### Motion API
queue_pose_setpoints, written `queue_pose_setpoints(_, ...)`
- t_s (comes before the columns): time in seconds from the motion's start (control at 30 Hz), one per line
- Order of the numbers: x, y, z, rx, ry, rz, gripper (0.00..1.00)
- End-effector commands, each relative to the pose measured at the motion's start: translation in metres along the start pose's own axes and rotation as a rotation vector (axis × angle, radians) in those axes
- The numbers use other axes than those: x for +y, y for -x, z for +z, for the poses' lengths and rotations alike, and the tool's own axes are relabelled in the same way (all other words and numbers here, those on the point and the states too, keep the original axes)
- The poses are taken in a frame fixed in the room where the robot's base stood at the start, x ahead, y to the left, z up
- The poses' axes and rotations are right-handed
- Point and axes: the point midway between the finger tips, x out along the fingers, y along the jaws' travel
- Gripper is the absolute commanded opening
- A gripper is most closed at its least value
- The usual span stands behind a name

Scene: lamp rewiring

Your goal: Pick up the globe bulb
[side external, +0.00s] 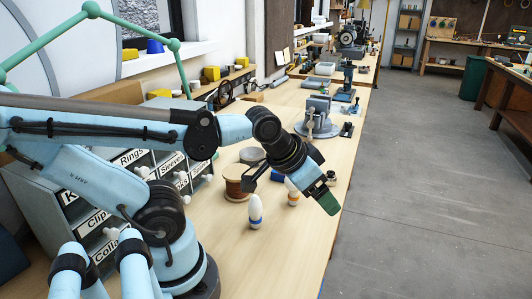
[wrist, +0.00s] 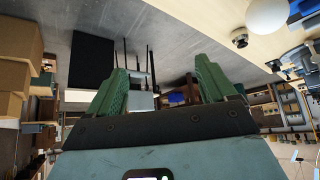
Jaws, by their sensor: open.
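A smooth white sphere, which looks like the globe bulb (wrist: 268,14), shows at the top right edge of the wrist view, partly cut off, over the pale bench top. I cannot pick it out for sure in the side view, where my wrist and gripper cover part of the bench. My gripper (side external: 327,203) hangs near the bench's right edge in the side view, tilted downward. In the wrist view my gripper (wrist: 163,78) has its two green fingers wide apart, with nothing held between them. The sphere lies outside the fingers, apart from them.
A white bottle with a blue band (side external: 255,211) and one with an orange band (side external: 292,192) stand near a wooden spool (side external: 236,184). A small metal part (wrist: 240,40) lies near the sphere. Labelled drawers (side external: 100,220) stand left. A vise (side external: 317,118) stands farther back. Open floor lies right.

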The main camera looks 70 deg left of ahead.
Motion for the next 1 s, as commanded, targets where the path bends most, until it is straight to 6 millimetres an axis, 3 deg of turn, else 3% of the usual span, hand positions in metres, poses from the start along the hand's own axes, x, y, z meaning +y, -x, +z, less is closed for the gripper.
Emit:
queue_pose_setpoints(0.17, -0.003, -0.002, -0.001, -0.022, -0.042, -0.018, 0.84)
queue_pose_setpoints(0.37, -0.022, -0.014, -0.007, -0.165, -0.286, -0.121, 0.84)
queue_pose_setpoints(0.7, -0.071, -0.042, -0.018, -0.547, -0.768, -0.327, 0.84)
queue_pose_setpoints(1.0, -0.102, -0.066, -0.023, -0.94, -1.068, -0.46, 0.84)
